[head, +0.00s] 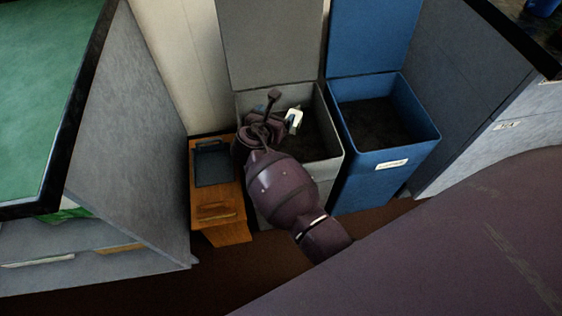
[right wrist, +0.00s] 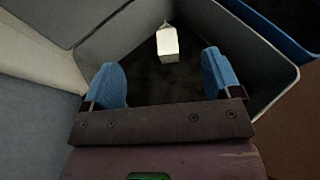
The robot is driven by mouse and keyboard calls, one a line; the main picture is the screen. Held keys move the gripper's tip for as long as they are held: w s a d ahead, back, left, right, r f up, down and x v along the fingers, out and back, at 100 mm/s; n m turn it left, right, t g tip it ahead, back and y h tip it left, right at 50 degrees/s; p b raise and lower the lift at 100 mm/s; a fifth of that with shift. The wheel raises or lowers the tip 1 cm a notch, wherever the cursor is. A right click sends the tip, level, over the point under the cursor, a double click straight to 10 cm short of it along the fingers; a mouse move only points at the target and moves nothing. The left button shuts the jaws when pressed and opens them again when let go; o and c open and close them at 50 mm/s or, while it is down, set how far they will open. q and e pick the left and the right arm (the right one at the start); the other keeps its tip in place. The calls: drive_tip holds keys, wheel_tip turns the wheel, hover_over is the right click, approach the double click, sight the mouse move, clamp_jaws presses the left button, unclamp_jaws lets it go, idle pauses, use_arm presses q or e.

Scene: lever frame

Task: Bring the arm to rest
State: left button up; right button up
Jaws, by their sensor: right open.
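My right gripper (head: 262,128) is over the left part of the open grey bin (head: 335,150). In the right wrist view its two blue fingers (right wrist: 165,82) are spread wide with nothing between them. A small white carton-like object (right wrist: 168,44) shows beyond the fingertips, apart from them, against the dark inside of the bin. It also shows in the head view (head: 294,120) just right of the gripper. I cannot tell whether it rests on anything. My arm hides part of the bin's front. My left gripper is not in view.
A blue bin (head: 365,175) with a raised lid (head: 372,38) stands close on the right. The grey bin's lid (head: 270,42) is also up. A wooden stand (head: 228,185) with a dark tray (head: 211,181) is at left. Counters (head: 130,130) flank both sides.

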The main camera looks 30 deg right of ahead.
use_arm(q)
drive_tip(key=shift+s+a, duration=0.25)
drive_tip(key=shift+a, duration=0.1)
use_arm(e)
drive_tip(key=shift+s+a+r, duration=0.1)
drive_tip(key=shift+s+a, duration=0.1)
drive_tip(key=shift+s, duration=0.05)
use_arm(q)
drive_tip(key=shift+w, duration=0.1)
